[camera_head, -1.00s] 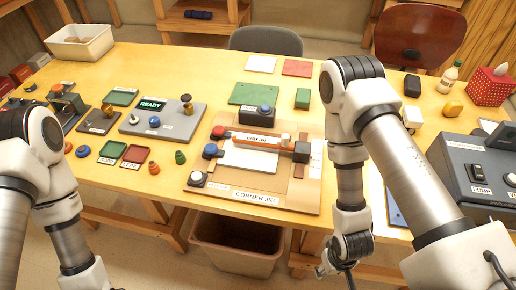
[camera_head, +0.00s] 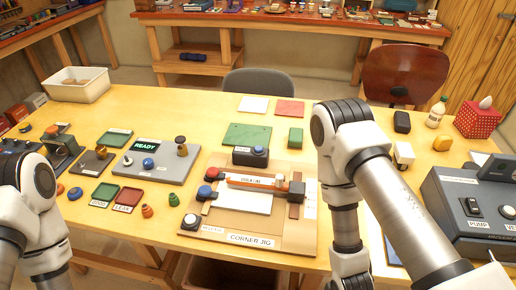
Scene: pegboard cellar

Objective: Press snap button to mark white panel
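The corner jig (camera_head: 302,238), a tan board, lies flat at the table's front middle. A white panel (camera_head: 244,202) lies in it beneath an orange bar (camera_head: 246,181) whose label I cannot read clearly. Red and blue knobs (camera_head: 205,192) sit at the bar's left end. A white round button (camera_head: 190,220) on a dark block is at the jig's front left corner. A dark box with a blue button (camera_head: 259,151) stands at the jig's back edge. I cannot read which button is marked snap.
A grey unit with a READY display (camera_head: 146,145) stands left of the jig. Green and red trays (camera_head: 130,196) lie in front of it. A grey pump box (camera_head: 470,212) is at right. Another white panel (camera_head: 254,104) lies behind. My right arm passes close to the jig's right side.

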